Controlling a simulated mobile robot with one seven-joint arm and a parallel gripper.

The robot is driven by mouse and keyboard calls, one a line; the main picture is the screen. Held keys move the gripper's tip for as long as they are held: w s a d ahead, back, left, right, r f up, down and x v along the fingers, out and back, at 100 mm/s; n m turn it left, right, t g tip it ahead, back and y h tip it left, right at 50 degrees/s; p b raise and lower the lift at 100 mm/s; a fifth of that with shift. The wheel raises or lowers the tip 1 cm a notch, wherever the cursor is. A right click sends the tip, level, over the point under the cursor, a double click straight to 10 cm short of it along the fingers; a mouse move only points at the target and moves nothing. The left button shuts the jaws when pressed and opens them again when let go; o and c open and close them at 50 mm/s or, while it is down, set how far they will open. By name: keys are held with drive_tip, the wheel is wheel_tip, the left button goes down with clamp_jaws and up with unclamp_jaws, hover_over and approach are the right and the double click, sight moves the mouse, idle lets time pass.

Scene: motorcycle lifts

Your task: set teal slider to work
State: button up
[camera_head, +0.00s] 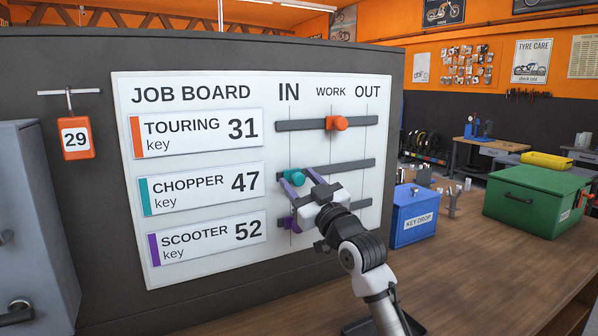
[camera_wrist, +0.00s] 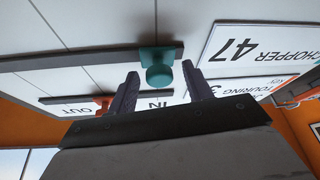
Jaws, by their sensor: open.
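The teal slider (camera_head: 297,177) is a round knob on the dark middle rail (camera_head: 345,168) of the job board, in the CHOPPER row. It stands at the left end, under IN; the WORK line is to its right. In the wrist view, which is upside down, the teal slider (camera_wrist: 160,72) sits on its rail between my fingertips. My gripper (camera_head: 301,180) is open and empty, reaching up from below right. A gap shows on each side of the knob, and no contact is visible. How deep the fingers reach around it is hard to tell.
The orange slider (camera_head: 337,123) on the top rail is at WORK. The purple slider (camera_head: 286,224) on the bottom rail is near IN, partly hidden by my gripper. A blue key drop box (camera_head: 414,222) and a green box (camera_head: 535,205) stand on the bench at right.

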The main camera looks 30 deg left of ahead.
drive_tip(key=shift+w+a+r, duration=0.2)
drive_tip(key=shift+a, duration=0.25)
